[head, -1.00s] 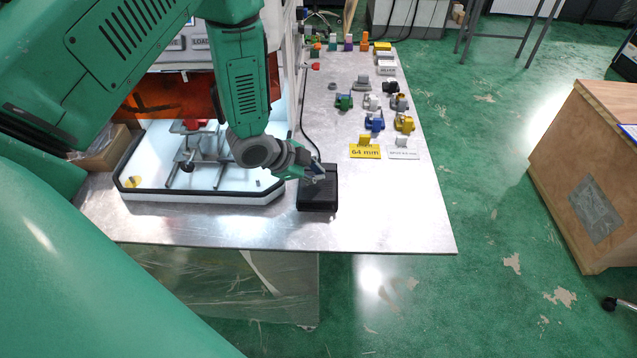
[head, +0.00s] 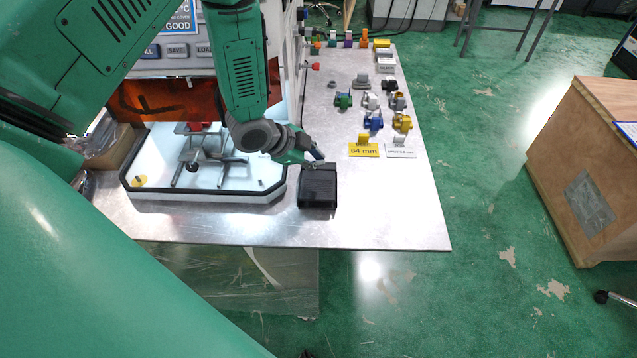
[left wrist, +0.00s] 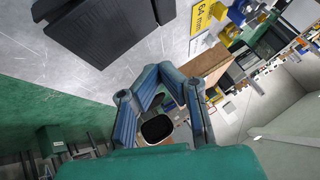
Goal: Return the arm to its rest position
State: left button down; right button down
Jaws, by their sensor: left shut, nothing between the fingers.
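My left arm (head: 240,75) reaches in from the left over the table. My left gripper (head: 317,157) is shut and empty, just above the far end of a black box-like device (head: 317,188). In the left wrist view the gripper fingers (left wrist: 165,88) meet at their tips, and the black device (left wrist: 105,25) lies apart from them at the upper left. My right gripper is in neither view.
A metal table (head: 390,215) holds a machine with a white tray (head: 215,195) at left. Coloured parts stand at right, with a yellow 64 mm sign (head: 364,150). A wooden cabinet (head: 590,170) stands right across open green floor.

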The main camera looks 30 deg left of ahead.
pick_arm(q)
jog(key=s+f+n+g, duration=0.1)
jog(key=s+f+n, duration=0.1)
jog(key=s, duration=0.3)
jog(key=s+d+f+n+g+y, duration=0.1)
jog(key=s+f+n, duration=0.2)
jog(key=s, duration=0.2)
jog(key=s+d+f+n+g+y, duration=0.1)
jog(key=s+f+n, duration=0.1)
jog(key=s, duration=0.3)
jog(key=shift+s+d+f+g, duration=0.15)
jog(key=shift+d+f+g, duration=0.05)
jog(key=shift+f+g, duration=0.15)
jog(key=s+f+n+g+y, duration=0.15)
jog(key=s+n+g, duration=0.35)
jog(key=s, duration=1.2)
notch_tip(320, 180, down, 12)
jog(key=w+d+t+b, duration=0.1)
jog(key=w+b, duration=0.1)
jog(key=b, duration=1.1)
jog(key=shift+w+d+f+n+t, duration=0.15)
jog(key=shift+d+f+n+t, duration=0.05)
jog(key=shift+n+t, duration=0.15)
jog(key=shift+y, duration=0.25)
